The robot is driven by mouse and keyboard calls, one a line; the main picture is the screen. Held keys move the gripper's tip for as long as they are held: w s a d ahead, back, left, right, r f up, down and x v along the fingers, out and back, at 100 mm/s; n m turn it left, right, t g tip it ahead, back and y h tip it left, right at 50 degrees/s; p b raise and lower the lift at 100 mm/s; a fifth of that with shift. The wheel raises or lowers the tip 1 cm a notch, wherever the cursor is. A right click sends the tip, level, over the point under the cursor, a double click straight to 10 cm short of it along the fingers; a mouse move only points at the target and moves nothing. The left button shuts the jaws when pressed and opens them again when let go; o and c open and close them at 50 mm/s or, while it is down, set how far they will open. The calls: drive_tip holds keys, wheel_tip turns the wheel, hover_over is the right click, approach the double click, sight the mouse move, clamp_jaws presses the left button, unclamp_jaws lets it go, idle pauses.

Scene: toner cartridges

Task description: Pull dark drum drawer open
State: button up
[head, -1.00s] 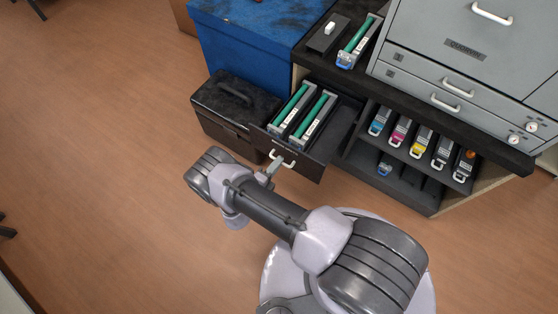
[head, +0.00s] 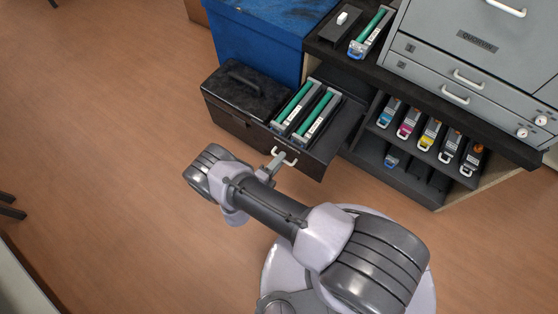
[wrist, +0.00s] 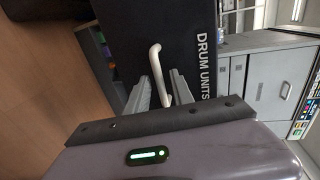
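The dark drum drawer (head: 318,160) stands out from the cabinet's left bay in the head view, with two green drum units (head: 296,107) inside. Its black front, lettered "DRUM UNITS", fills the upper middle of the wrist view (wrist: 180,30). A white bar handle (head: 290,161) is on that front; it also shows in the wrist view (wrist: 155,62). My gripper (head: 278,160) is at the handle, and in the wrist view its two grey fingers (wrist: 161,92) lie on either side of the bar, closed on it. The exact finger contact is partly hidden.
A black case (head: 240,95) sits on the floor left of the drawer, close to its side. A blue box (head: 262,45) is behind it. Right are shelves with colour cartridges (head: 407,122) under the counter (head: 440,95). Floor on the left is clear.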

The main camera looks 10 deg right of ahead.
drive_tip(key=p+v, duration=0.3)
drive_tip(key=v, duration=1.4)
drive_tip(key=shift+s+a, duration=0.2)
